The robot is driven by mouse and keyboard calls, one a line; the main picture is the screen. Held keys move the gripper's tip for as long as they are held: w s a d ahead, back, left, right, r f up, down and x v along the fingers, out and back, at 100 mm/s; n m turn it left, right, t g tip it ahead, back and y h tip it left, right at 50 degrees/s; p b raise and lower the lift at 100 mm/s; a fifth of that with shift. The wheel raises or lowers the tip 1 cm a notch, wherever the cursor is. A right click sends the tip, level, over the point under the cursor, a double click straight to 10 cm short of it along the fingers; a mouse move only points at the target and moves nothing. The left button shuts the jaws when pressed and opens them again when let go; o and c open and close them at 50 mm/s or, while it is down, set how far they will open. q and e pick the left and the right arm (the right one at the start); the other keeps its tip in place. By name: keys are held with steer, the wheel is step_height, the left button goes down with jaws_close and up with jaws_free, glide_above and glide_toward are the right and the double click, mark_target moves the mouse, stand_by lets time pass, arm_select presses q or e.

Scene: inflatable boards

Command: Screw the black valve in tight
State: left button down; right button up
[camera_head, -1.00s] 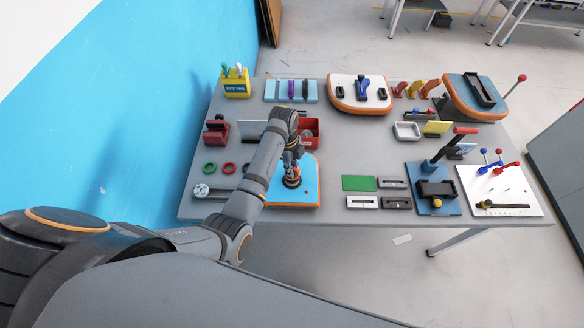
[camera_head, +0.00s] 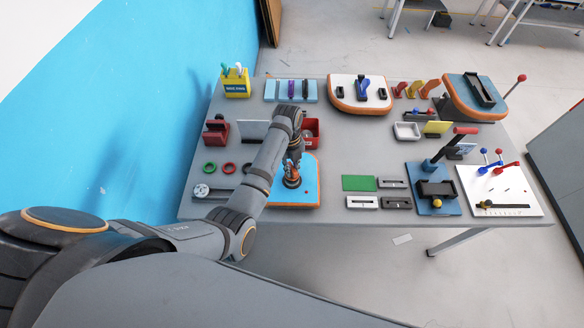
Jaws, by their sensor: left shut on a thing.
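My left gripper (camera_head: 291,172) points down over the blue board (camera_head: 302,196) with orange edging at the table's front left. It is shut on the black valve (camera_head: 292,183), which sits on that board; my fingers hide most of the valve. How deep the valve sits cannot be told from here. My left arm comes in from the left and crosses the table's left part. My right gripper is not in view.
Red, green and black rings (camera_head: 228,168) lie left of my arm. A red bin (camera_head: 311,130) stands behind the gripper. A green mat (camera_head: 358,183) and grey blocks lie to the right. The table (camera_head: 335,150) is bare between the board and the mat.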

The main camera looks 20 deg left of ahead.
arm_select(q)
steer(key=shift+m, duration=0.7)
steer(key=m, duration=0.3)
steer(key=shift+y, duration=0.3)
steer(key=c, duration=1.3)
jaws_free()
steer(key=shift+o, duration=0.2)
